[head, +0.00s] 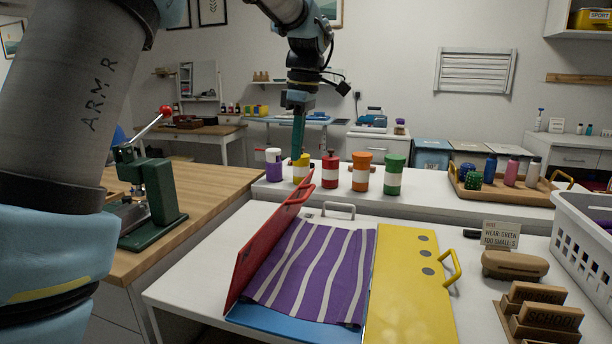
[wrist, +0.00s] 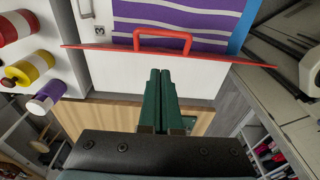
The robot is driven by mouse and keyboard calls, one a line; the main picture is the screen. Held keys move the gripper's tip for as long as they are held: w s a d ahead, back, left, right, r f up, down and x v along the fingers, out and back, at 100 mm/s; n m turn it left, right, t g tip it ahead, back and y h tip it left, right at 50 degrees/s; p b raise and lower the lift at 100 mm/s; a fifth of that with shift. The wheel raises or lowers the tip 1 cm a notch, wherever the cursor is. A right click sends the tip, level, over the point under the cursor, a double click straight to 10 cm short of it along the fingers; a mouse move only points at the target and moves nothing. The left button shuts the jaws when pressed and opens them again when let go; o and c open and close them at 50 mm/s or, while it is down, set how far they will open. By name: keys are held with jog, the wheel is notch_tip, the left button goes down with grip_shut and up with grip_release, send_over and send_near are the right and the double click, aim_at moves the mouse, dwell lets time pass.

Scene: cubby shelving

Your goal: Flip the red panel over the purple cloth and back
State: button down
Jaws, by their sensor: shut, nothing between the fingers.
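The red panel (head: 262,246) stands steeply raised along the left side of the purple cloth (head: 318,265). Its red handle (head: 301,193) is on the top edge. The white-striped cloth lies spread on a blue base (head: 288,322), uncovered. In the wrist view the panel's red edge (wrist: 95,46) runs across the picture, with the handle (wrist: 162,33) in the middle and the cloth (wrist: 185,14) beyond. My gripper (head: 297,156) has green fingers, shut and empty. In the wrist view the fingertips (wrist: 160,72) point toward the handle without gripping it. Whether they touch the panel cannot be told.
A yellow panel (head: 412,285) with a handle lies flat right of the cloth. Several coloured jars (head: 331,172) stand in a row behind. A green lever press (head: 150,200) is on the wooden bench at left. A white basket (head: 588,245) and wooden blocks (head: 540,318) occupy the right.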

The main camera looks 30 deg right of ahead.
notch_tip(320, 180, down, 6)
jog(key=s+d+p, duration=0.1)
jog(key=shift+s+d+f, duration=0.2)
jog(key=shift+s+d, duration=0.05)
jog(key=shift+d, duration=0.05)
